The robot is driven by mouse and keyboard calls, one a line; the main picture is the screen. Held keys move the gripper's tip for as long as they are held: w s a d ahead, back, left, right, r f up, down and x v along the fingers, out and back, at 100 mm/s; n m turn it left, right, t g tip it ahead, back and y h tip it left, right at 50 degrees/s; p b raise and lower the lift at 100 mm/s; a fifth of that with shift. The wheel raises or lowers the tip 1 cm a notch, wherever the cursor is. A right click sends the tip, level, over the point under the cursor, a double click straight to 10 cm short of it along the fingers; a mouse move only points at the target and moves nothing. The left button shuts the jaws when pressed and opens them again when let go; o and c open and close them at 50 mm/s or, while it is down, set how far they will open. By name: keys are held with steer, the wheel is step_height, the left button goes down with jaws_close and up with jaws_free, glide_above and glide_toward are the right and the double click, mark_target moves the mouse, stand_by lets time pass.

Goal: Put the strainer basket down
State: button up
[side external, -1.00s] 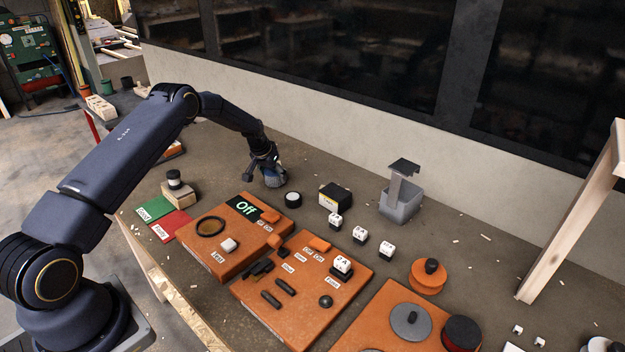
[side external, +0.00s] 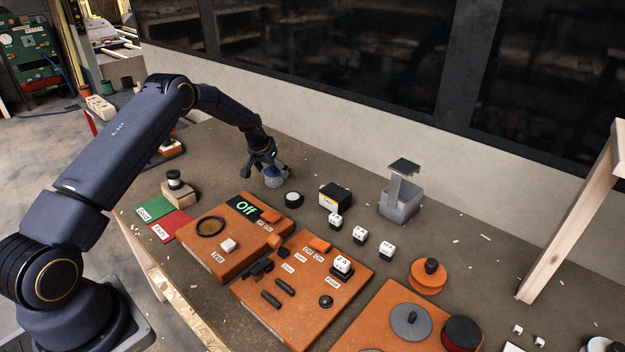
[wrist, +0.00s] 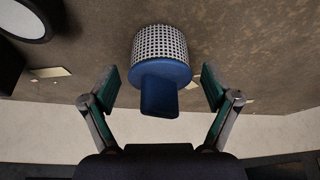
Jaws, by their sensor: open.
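The strainer basket (wrist: 160,52) has a white perforated body and a blue rim with a blue tab, seen in the wrist view. It rests on the brown worktop, and also shows in the side view (side external: 273,181) just below my gripper. My gripper (wrist: 158,90) is open, with one green-padded finger on each side of the blue tab and a gap on both sides. In the side view my gripper (side external: 268,168) is above and around the basket's top; exact contact there is hard to see.
A white-topped round piece (side external: 293,199) and a black-and-white box (side external: 335,197) stand to the right. A grey bin (side external: 400,205) is farther right by the wall. An orange board (side external: 228,245) with an "Off" sign lies in front. Bare worktop surrounds the basket.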

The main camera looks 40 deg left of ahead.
steer(key=s+d+r, duration=0.4)
steer(key=r, duration=0.4)
steer(key=s+d+r+m, duration=0.1)
steer(key=s+d+r, duration=0.3)
steer(key=r, duration=0.5)
steer(key=s+d+r, duration=0.4)
steer(key=s+r, duration=0.1)
steer(key=r, duration=0.3)
steer(key=s+d+r+m+t, duration=0.1)
steer(key=s+d+r, duration=0.25)
steer(key=s, duration=0.35)
steer(key=s+d+r, duration=0.3)
steer(key=s+d, duration=0.1)
steer(key=s, duration=0.3)
steer(key=s+d+f+m+h, duration=0.1)
steer(key=s+d+f, duration=0.1)
steer(key=s, duration=1)
steer(key=shift+d+f, duration=0.15)
steer(key=shift+d, duration=0.7)
